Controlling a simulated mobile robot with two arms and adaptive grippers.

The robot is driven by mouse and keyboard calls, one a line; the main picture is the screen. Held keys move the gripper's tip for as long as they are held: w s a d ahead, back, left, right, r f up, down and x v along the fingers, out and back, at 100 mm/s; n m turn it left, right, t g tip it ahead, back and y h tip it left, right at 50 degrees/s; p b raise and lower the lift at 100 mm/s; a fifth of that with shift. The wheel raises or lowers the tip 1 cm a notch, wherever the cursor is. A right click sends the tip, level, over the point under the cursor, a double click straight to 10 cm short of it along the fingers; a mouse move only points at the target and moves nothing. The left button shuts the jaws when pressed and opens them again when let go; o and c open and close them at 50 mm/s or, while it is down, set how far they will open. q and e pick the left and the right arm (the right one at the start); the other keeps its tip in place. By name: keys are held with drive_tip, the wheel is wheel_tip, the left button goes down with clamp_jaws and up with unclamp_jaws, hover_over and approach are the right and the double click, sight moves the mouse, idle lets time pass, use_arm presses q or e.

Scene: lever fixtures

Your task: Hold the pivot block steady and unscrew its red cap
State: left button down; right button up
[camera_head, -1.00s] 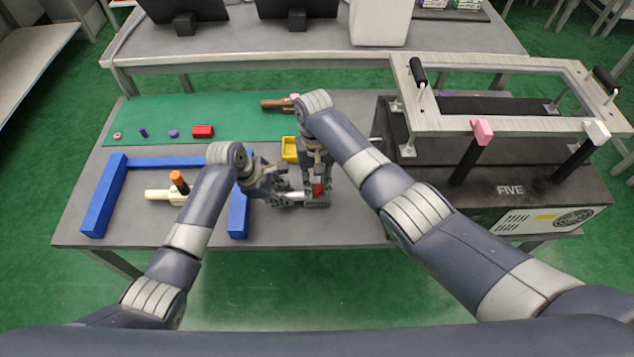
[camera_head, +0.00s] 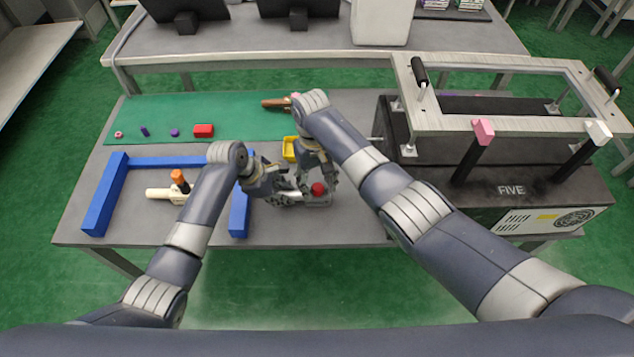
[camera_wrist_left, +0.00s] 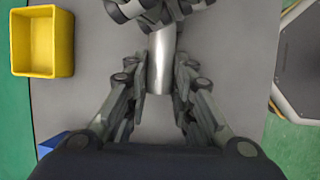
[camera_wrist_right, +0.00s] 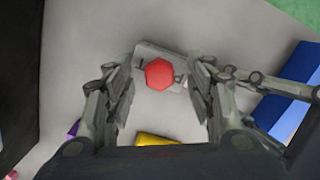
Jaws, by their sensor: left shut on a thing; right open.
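The pivot block (camera_head: 318,203) sits near the front edge of the table with its red cap (camera_head: 318,189) on top. In the right wrist view the cap (camera_wrist_right: 159,73) is a red, many-sided knob above the grey block (camera_wrist_right: 146,54). My left gripper (camera_head: 290,196) is shut on the block's silver cylinder (camera_wrist_left: 160,62), holding it from the left. My right gripper (camera_head: 318,180) is open above the block, its fingers apart on either side of the cap, without visible contact. In the left wrist view the cap is hidden behind my right gripper.
A yellow bin (camera_head: 289,149) stands just behind. A blue frame (camera_head: 104,200) surrounds a cream part (camera_head: 163,194) with an orange top on the left. A large black fixture (camera_head: 535,190) stands at the right. Small parts and a red block (camera_head: 203,131) lie on the green mat.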

sight(317, 187)
drive_tip(key=shift+r, duration=1.5)
drive_tip(key=m, duration=0.3)
drive_tip(key=m+y, duration=0.1)
drive_tip(key=m, duration=0.3)
drive_tip(key=shift+m, duration=0.4)
drive_tip(key=m, duration=0.6)
drive_tip(key=shift+d+m+y, duration=0.15)
drive_tip(key=shift+m+y, duration=0.15)
drive_tip(key=shift+f, duration=0.15)
drive_tip(key=shift+f, duration=1.4)
